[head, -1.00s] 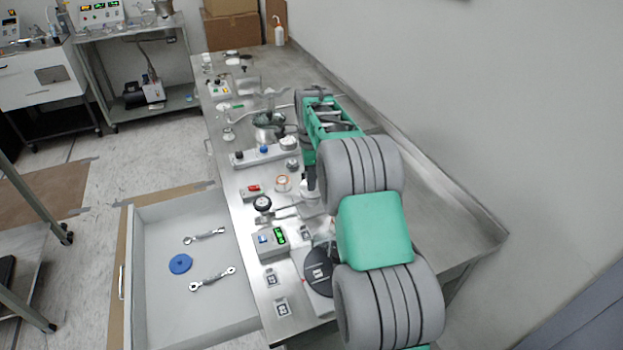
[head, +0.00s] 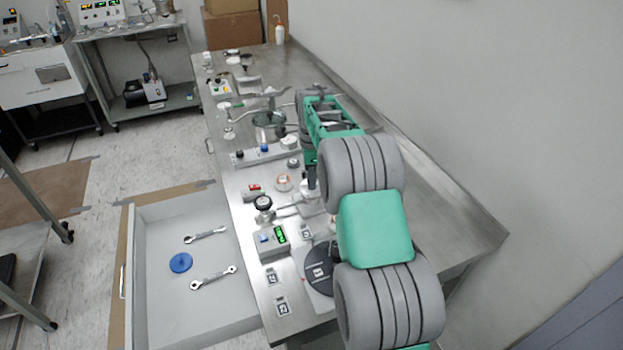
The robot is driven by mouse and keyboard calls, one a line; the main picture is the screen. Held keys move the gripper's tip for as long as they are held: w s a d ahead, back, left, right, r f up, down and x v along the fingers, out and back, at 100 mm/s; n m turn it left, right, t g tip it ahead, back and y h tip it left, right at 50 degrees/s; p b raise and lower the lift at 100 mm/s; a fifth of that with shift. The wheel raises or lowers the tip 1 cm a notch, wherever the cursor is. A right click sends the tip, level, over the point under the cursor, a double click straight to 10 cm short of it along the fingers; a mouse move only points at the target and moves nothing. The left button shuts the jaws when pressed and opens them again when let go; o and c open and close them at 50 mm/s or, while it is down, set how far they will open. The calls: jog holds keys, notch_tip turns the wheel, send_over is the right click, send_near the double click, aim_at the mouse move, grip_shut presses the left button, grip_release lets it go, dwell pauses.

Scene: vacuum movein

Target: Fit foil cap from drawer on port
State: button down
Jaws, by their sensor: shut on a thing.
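The open drawer (head: 148,296) at lower left holds two wrenches (head: 206,235) and a blue disc (head: 181,262); no foil cap shows in it. My arm runs up the bench from the lower right. My gripper (head: 310,184) points down over the bench, small and partly hidden by my arm. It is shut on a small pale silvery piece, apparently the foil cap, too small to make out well.
A box with a green display (head: 273,241), a grey strip with knobs (head: 262,155) and a metal vessel with arms (head: 268,122) crowd the bench's left side. A black disc (head: 319,270) lies near my elbow. The bench (head: 450,215) right of my arm is clear.

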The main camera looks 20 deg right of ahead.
jog(key=shift+f, duration=0.55)
dwell(0.4)
jog(key=c, duration=1.3)
grip_release()
notch_tip(320, 180, up, 8)
jog(key=shift+f+b, duration=0.1)
jog(key=shift+b, duration=0.65)
